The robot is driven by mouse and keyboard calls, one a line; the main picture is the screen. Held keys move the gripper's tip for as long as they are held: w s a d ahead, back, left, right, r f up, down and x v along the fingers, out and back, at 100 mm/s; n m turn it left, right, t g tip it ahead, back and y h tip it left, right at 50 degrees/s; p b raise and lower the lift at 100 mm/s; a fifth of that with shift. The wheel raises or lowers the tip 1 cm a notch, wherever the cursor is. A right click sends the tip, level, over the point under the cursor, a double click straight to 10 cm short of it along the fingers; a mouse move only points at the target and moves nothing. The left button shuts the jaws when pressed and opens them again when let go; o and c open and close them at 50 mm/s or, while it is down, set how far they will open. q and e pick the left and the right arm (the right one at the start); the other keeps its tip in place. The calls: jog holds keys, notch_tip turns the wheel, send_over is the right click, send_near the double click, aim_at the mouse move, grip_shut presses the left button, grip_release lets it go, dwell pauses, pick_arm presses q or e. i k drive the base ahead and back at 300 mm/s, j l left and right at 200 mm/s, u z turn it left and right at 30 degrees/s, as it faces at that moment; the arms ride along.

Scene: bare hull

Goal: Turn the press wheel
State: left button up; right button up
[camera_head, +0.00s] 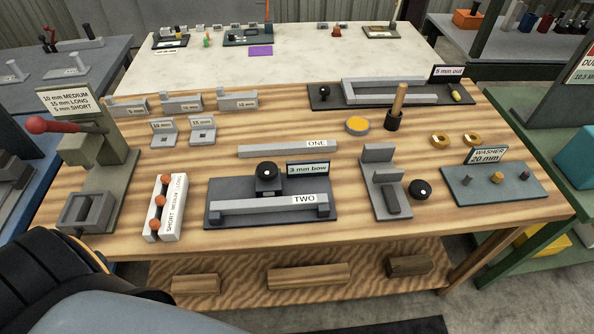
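A dark press plate (228,187) lies at the front middle of the wooden bench, with a "3 mm bow" sign (307,169). On it stands a black block with a round, white-dotted top (267,170), which looks like the press wheel. A grey bar marked TWO (255,206) lies across supports in front of the block. A similar round black knob (421,190) rests on the bench to the right, beside a grey stepped block (382,180). Neither gripper shows; only dark rounded parts of my own body are at the lower left.
A green lever machine with a red handle (50,125) stands at the left. A bar marked ONE (288,148) lies behind the press plate. A white size gauge (166,208) is left of it, a washer board (510,184) at the right. Wooden blocks (307,276) lie on the lower shelf.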

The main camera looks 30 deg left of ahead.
aim_at(266, 172)
jog(key=u, duration=1.05)
